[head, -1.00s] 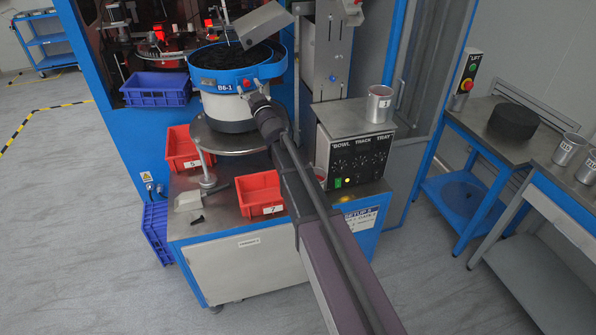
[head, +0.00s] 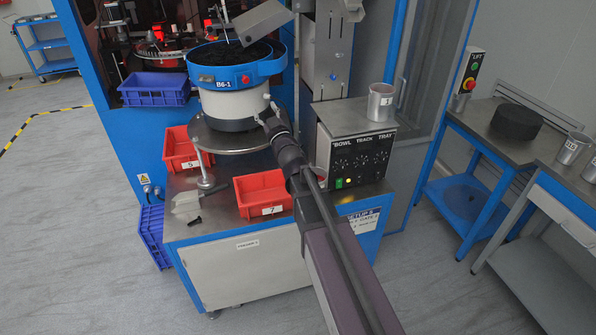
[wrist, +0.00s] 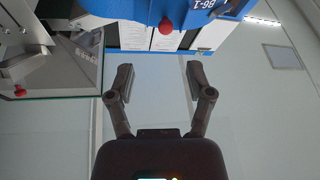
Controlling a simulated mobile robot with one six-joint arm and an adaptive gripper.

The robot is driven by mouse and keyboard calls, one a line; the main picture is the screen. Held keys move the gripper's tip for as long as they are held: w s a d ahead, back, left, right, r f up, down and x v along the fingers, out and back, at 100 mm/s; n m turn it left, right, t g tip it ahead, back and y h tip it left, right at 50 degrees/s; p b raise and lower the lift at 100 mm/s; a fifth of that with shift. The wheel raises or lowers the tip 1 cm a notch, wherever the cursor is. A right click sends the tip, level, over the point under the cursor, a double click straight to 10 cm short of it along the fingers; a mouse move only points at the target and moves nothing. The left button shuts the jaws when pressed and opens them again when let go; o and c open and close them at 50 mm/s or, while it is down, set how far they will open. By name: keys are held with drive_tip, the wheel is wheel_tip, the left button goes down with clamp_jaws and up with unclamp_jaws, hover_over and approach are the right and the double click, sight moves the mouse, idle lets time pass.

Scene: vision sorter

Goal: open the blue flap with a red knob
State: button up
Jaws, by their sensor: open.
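The red knob (head: 245,79) sits on the blue band around the bowl feeder, right of the B6-1 label. The blue flap (head: 262,72) is part of that band at the front right; I cannot tell whether it stands ajar. In the wrist view the knob (wrist: 166,26) shows near the top centre against blue, beyond my fingertips. My gripper (head: 267,112) is in front of the bowl's pale base, below and right of the knob. In the wrist view my gripper (wrist: 158,82) has its fingers spread, with nothing between them.
A metal chute (head: 262,22) hangs over the bowl. Red bins (head: 262,210) stand on the metal bench below. A control box (head: 357,160) with a metal cup (head: 381,102) on top stands right of my gripper. A blue crate (head: 155,90) is left of the bowl.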

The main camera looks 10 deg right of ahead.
drive_tip(key=s+d+f+m+g+h+p, duration=0.1)
drive_tip(key=s+d+f+m+g+h, duration=0.2)
drive_tip(key=s+f+g, duration=0.2)
drive_tip(key=s+d+f+m+g+h+p, duration=0.1)
drive_tip(key=s+d+f+m+g+h, duration=0.2)
drive_tip(key=f, duration=0.8)
drive_tip(key=shift+s+d+g+h, duration=0.5)
drive_tip(key=shift+s+d+g, duration=0.4)
drive_tip(key=shift+g, duration=0.9)
drive_tip(key=shift+s+a+f, duration=0.1)
drive_tip(key=s+a+f+g+y, duration=0.1)
drive_tip(key=s+f+g, duration=0.2)
drive_tip(key=s, duration=0.6)
drive_tip(key=s+a+f+g+y, duration=0.1)
drive_tip(key=s+a+f+g, duration=0.1)
drive_tip(key=s+g, duration=0.4)
drive_tip(key=s+f, duration=0.1)
drive_tip(key=s, duration=0.3)
drive_tip(key=shift+f+g, duration=0.25)
drive_tip(key=shift+g, duration=0.05)
